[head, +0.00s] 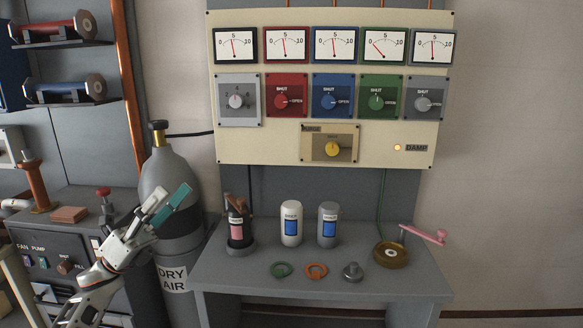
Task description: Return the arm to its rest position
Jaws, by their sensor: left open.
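My left arm comes in from the lower left. Its gripper (168,198) is raised in front of the grey gas cylinder (166,174), left of the bench. Its fingers are apart, one pale and one with a teal face, and nothing shows held between them. It is clear of the bench items in the picture. The arm covers part of the dark cabinet (75,236) with the fan and pump switches. My right gripper is not in view.
A grey bench (330,290) holds a dark bottle with a pink label (237,228), white (291,224) and grey (328,225) canisters, small rings, a metal weight (352,271) and a brass reel with pink crank (391,254). A panel (270,144) of gauges and knobs hangs above.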

